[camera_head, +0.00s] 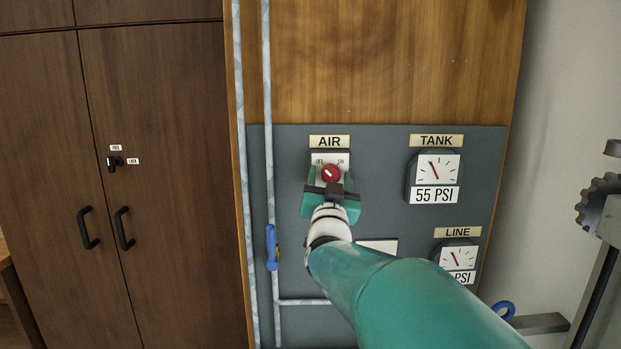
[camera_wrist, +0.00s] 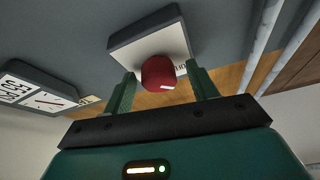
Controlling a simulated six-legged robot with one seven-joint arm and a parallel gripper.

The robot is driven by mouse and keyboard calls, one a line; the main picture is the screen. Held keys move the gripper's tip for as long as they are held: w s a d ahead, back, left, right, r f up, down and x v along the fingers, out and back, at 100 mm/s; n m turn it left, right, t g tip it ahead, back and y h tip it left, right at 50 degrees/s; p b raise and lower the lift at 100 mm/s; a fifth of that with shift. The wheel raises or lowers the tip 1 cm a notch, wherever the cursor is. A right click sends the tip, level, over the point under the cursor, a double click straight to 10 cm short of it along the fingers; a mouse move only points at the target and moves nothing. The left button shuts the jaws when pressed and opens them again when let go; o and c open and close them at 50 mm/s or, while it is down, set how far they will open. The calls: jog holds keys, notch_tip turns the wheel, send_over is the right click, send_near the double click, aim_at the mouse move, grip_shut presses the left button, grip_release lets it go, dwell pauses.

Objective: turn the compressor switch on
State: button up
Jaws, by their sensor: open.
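The compressor switch is a red round knob (camera_head: 331,173) on a white plate under the AIR label, with OFF marked at left and ON at right. A small white mark shows on the knob, but which way it points is hard to tell. My gripper (camera_head: 330,182) is at the switch with its fingers open, one to each side of the knob. In the wrist view the red knob (camera_wrist: 158,72) sits between the two green fingers (camera_wrist: 162,85), with a gap visible on both sides. The fingers partly hide the switch plate.
A TANK gauge (camera_head: 435,178) reading 55 PSI is to the right, with a LINE gauge (camera_head: 457,258) below it, partly hidden by my arm. Pipes with a blue valve handle (camera_head: 271,247) run left of the switch. A brown cabinet (camera_head: 165,200) stands further left.

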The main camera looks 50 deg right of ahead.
jog(key=shift+d, duration=0.15)
jog(key=c, duration=1)
